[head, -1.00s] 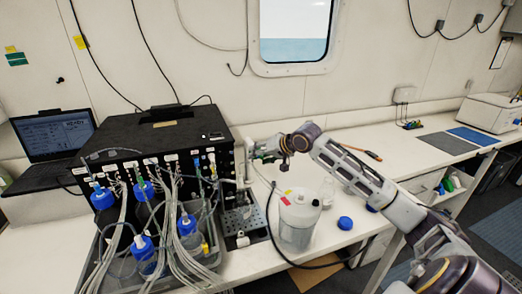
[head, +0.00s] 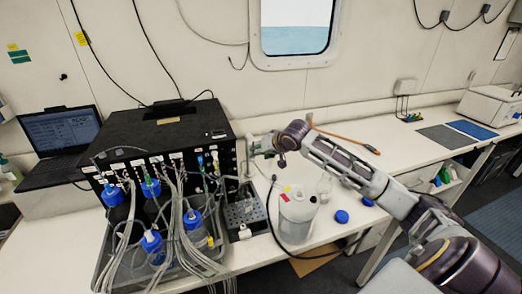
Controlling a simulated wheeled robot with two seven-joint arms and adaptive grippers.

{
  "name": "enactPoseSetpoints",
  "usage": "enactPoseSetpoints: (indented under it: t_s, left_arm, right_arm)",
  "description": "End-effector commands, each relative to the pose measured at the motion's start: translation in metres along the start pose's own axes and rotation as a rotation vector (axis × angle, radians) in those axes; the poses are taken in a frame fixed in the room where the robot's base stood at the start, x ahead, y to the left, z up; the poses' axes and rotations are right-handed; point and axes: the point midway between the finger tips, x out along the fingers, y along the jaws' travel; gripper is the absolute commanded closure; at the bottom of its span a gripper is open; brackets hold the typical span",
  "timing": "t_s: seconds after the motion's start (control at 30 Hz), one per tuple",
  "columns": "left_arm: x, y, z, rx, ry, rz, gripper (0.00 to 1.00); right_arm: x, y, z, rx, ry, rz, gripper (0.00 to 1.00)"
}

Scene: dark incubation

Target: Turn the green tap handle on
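A small green part (head: 201,163), possibly the green tap handle, shows among fittings on the front of the black box (head: 150,128). It is too small to tell how it is turned. My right gripper (head: 246,168) is at the box's right front corner, to the right of the green part and apart from it. Its fingers are small and partly lost against the box and the clear fittings, so I cannot tell whether they are open or shut. My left gripper is not in view.
Blue-capped bottles (head: 152,240) and many pale tubes crowd the tray before the box. A white container (head: 297,216) stands below my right forearm, with a dark cable beside it. A laptop (head: 62,135) is at left. The bench at right is mostly clear.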

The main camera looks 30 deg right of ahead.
Motion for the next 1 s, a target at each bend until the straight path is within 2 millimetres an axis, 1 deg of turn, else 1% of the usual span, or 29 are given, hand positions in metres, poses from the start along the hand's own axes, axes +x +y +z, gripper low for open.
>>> enactPoseSetpoints:
  t_s: [0.03,0.37,0.4,0.57,0.8,0.9,1.0]
  left_arm:
    - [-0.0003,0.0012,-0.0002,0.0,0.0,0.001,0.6]
    - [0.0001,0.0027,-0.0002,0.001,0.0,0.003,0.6]
    - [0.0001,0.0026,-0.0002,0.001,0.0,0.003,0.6]
    - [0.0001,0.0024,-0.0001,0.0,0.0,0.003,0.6]
    - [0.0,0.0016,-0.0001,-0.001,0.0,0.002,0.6]
    - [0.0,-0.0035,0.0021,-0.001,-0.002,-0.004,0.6]
    - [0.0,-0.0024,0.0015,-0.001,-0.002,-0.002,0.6]
  right_arm:
    - [0.0022,0.0006,0.005,0.0,-0.011,0.003,0.74]
    - [0.0027,0.0008,0.0054,-0.001,-0.011,0.004,0.74]
    - [0.0027,0.0008,0.0054,-0.001,-0.011,0.004,0.49]
    - [0.0019,0.0005,0.0036,-0.001,-0.007,0.003,0.29]
    - [0.0009,0.0003,0.0016,-0.001,-0.003,0.002,0.29]
    - [0.0005,0.0002,0.0012,-0.002,-0.002,0.002,0.29]
    - [-0.0011,0.0005,0.0008,-0.002,-0.001,0.002,0.29]
